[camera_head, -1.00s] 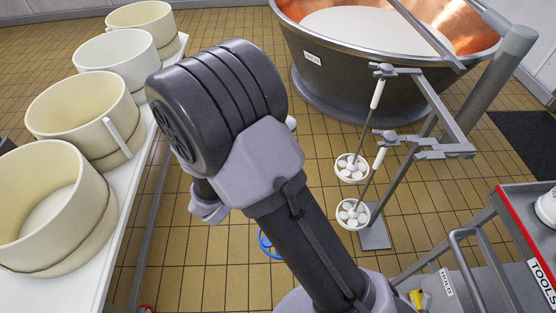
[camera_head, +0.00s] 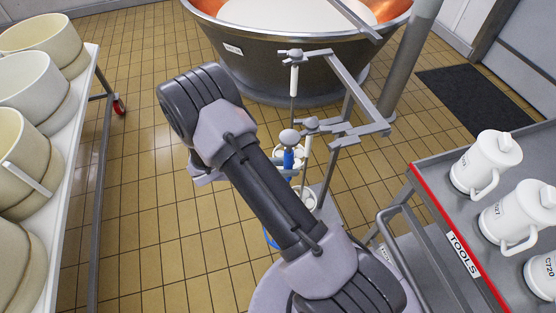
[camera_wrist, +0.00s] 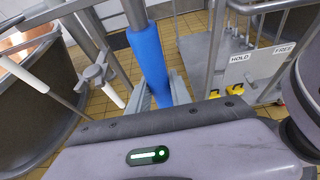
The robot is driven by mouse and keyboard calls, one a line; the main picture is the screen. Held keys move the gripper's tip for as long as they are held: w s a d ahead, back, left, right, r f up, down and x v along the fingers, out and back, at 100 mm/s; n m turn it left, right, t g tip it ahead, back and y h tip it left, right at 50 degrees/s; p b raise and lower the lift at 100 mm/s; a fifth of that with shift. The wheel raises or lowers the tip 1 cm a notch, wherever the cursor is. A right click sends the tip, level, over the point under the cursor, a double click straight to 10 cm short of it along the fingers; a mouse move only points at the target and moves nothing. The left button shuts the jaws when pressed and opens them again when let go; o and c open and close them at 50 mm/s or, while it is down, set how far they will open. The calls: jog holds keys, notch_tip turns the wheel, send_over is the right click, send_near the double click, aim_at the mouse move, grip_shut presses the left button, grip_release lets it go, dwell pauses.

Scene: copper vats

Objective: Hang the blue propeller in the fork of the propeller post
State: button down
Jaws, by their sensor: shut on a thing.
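The blue propeller's handle (camera_wrist: 148,60) stands nearly upright between my gripper's fingers (camera_wrist: 158,96) in the wrist view. My gripper is shut on it. In the head view my arm hides the gripper; the blue handle (camera_head: 289,159) shows under a grey knob, and part of a blue ring (camera_head: 270,238) shows lower down. The grey propeller post (camera_head: 330,168) has an upper arm (camera_head: 345,78) and a lower arm (camera_head: 352,132). White-handled propellers (camera_head: 294,82) hang at their left ends. The blue handle appears just left of the lower arm's end; the depth between them is unclear.
A copper vat (camera_head: 290,62) of white liquid stands behind the post. A red-edged tool trolley (camera_head: 432,200) with white jugs (camera_head: 486,163) is at right. A white table (camera_head: 62,150) with cream tubs is at left. Tiled floor between is clear.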

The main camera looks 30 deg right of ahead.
jog(key=s+d+b, duration=0.1)
jog(key=s+d, duration=0.1)
jog(key=d, duration=0.5)
jog(key=shift+d+f, duration=0.4)
dwell(0.4)
jog(key=shift+a, duration=0.1)
dwell(0.9)
jog(key=shift+s+d+f, duration=0.1)
jog(key=shift+s+d, duration=0.1)
jog(key=shift+d, duration=0.9)
jog(key=shift+s+d, duration=0.15)
jog(key=shift+d, duration=0.5)
jog(key=shift+s+d, duration=0.15)
jog(key=shift+d, duration=0.55)
